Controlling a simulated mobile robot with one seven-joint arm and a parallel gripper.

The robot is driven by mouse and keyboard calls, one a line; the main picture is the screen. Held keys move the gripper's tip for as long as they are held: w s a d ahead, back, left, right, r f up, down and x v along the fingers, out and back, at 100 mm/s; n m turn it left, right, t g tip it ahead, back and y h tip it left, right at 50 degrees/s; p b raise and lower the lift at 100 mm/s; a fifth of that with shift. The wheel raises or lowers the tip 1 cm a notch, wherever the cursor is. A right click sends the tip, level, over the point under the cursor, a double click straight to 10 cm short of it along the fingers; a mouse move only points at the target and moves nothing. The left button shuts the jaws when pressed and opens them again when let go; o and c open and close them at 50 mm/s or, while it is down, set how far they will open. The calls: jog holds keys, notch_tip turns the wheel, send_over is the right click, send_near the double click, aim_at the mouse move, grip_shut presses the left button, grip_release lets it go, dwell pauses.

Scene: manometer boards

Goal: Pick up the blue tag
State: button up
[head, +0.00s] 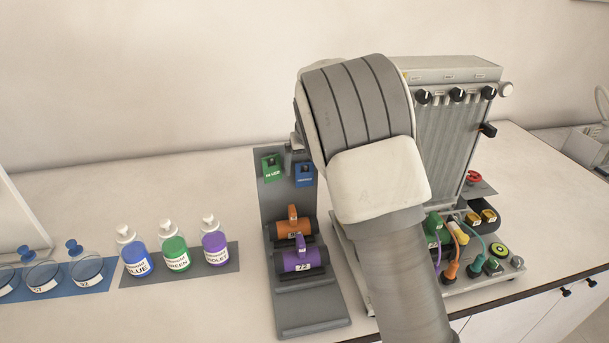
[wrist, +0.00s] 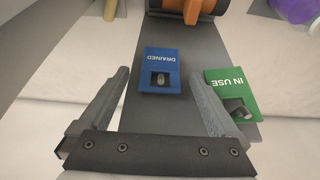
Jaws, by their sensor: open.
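The blue tag (wrist: 159,70) reads "DRAINED" and has a small dark opening with a pale peg in it. It lies on a dark grey mat or board between and ahead of my open fingers in the wrist view. In the head view the blue tag (head: 305,175) sits near the back of the grey board, right of the green tag. My gripper (wrist: 160,85) is open and empty, with a finger on each side of the blue tag's line. In the head view my gripper is mostly hidden behind my arm; I cannot tell whether a finger touches the tag.
The green "IN USE" tag (wrist: 232,95) lies close beside the right finger; it also shows in the head view (head: 271,167). Orange (head: 293,224) and purple (head: 300,257) cylinders rest on the grey board (head: 312,325). Bottles (head: 174,252) stand left. A manometer board (head: 450,140) stands right.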

jog(key=c, duration=1.4)
jog(key=shift+r, duration=0.1)
jog(key=shift+r, duration=0.6)
jog(key=w+a+b+v, duration=0.1)
jog(key=v, duration=1.3)
jog(key=shift+w+d+r, duration=0.15)
jog(key=shift+d+r, duration=0.1)
jog(key=shift+r, duration=0.15)
